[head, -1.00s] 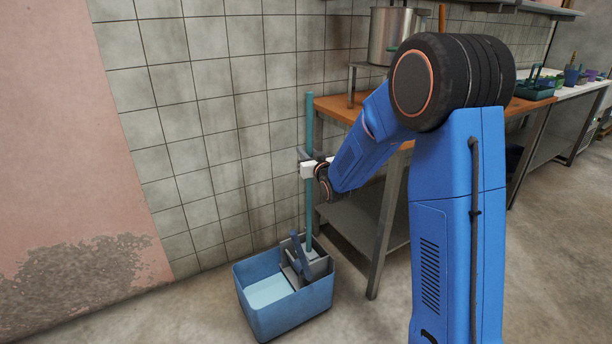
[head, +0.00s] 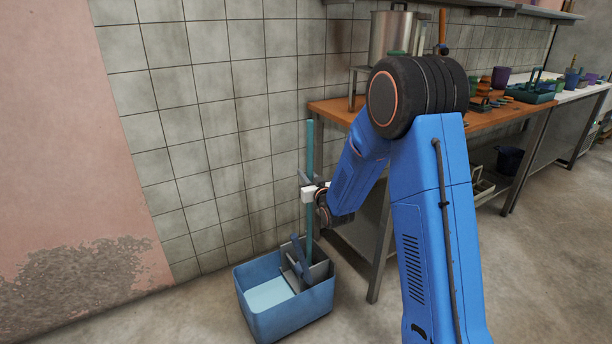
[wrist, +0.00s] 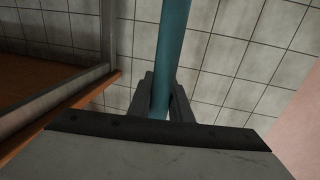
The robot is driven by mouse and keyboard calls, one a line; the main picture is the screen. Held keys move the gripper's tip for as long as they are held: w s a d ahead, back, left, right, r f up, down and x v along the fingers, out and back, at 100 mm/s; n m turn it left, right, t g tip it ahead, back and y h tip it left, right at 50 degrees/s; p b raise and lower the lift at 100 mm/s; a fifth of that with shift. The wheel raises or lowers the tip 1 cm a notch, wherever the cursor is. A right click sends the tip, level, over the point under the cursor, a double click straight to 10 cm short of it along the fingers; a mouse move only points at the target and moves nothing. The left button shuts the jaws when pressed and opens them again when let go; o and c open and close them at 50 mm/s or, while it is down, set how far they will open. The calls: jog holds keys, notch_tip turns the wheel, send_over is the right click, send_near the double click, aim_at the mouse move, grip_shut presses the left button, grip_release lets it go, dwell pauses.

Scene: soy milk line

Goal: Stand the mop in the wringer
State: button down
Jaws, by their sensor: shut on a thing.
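The mop is a teal pole (head: 309,150), upright in the head view; its lower end is hidden in the grey wringer (head: 319,272). The wringer sits at the right back of the blue bucket (head: 290,318), with its lever (head: 299,257) leaning up beside the pole. My gripper (head: 308,188) is shut on the pole above the wringer. In the wrist view the pole (wrist: 172,45) runs between the fingers of my gripper (wrist: 160,102). I cannot see whether the mop head touches the wringer's bottom.
A wooden-topped metal table (head: 340,110) with a pot (head: 393,35) stands right of the bucket, close to my arm. A tiled wall (head: 190,110) is behind the pole. Bare floor (head: 170,318) lies left of the bucket.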

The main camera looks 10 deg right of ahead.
jog(key=c, duration=1.6)
grip_release()
jog(key=shift+f, duration=0.1)
